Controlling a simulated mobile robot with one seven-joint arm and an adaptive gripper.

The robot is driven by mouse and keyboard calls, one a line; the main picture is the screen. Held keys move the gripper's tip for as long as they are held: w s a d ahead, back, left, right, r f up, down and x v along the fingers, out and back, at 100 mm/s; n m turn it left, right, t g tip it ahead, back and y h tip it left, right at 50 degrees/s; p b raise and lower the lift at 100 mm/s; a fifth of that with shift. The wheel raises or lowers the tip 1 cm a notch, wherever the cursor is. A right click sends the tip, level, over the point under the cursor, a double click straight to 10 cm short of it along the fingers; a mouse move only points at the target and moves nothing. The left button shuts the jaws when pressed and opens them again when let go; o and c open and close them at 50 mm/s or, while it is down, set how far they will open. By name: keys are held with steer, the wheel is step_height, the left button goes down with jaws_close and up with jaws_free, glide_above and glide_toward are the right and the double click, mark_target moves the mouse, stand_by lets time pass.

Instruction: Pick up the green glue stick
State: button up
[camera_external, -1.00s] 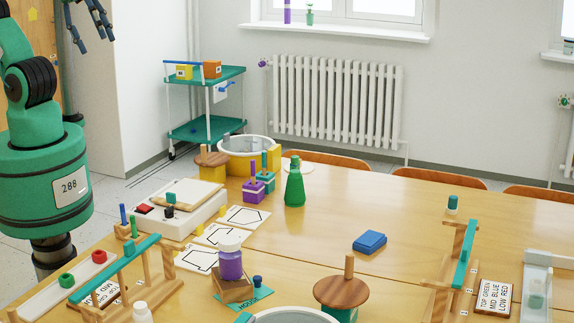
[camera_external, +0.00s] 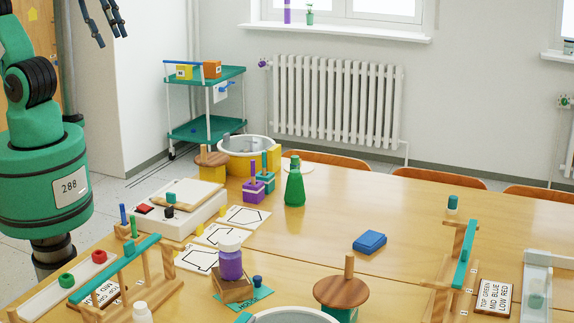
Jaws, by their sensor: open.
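My gripper (camera_external: 111,38) is at the top left, high above and behind the table. Its dark fingers are apart and nothing is between them. It is far from everything on the table. A thin green stick (camera_external: 134,227) stands upright beside a blue stick (camera_external: 123,215) in a small wooden holder at the table's left side. I cannot tell for sure that it is the glue stick. A green conical bottle (camera_external: 294,188) stands near the back of the table.
A white scale-like box (camera_external: 180,222), purple jar (camera_external: 230,264), wooden-topped round container (camera_external: 341,292) and teal-beamed stands (camera_external: 110,271) crowd the table (camera_external: 400,215). A blue block (camera_external: 369,242) lies mid-table, with clear surface around it. A teal trolley (camera_external: 207,130) stands behind.

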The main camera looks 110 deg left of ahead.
steer(key=w+a+f+m+g+y, duration=0.1)
steer(key=w+a+f+m+g, duration=0.2)
steer(key=w+a, duration=0.8)
steer(key=w+a+f+m+g+y, duration=0.15)
steer(key=w+a+f, duration=0.35)
steer(key=w+a, duration=0.65)
steer(key=m+g+b, duration=0.1)
steer(key=m+g, duration=0.3)
steer(key=m, duration=0.2)
glide_above(295, 157)
steer(key=w+d, duration=0.3)
steer(key=d, duration=0.1)
step_height(295, 157, down, 27)
steer(key=shift+a, duration=0.2)
steer(key=shift+s+f+n+t+y, duration=0.1)
steer(key=shift+n+t+y, duration=0.15)
steer(key=shift+b+x, duration=0.8)
steer(key=shift+x, duration=3.45)
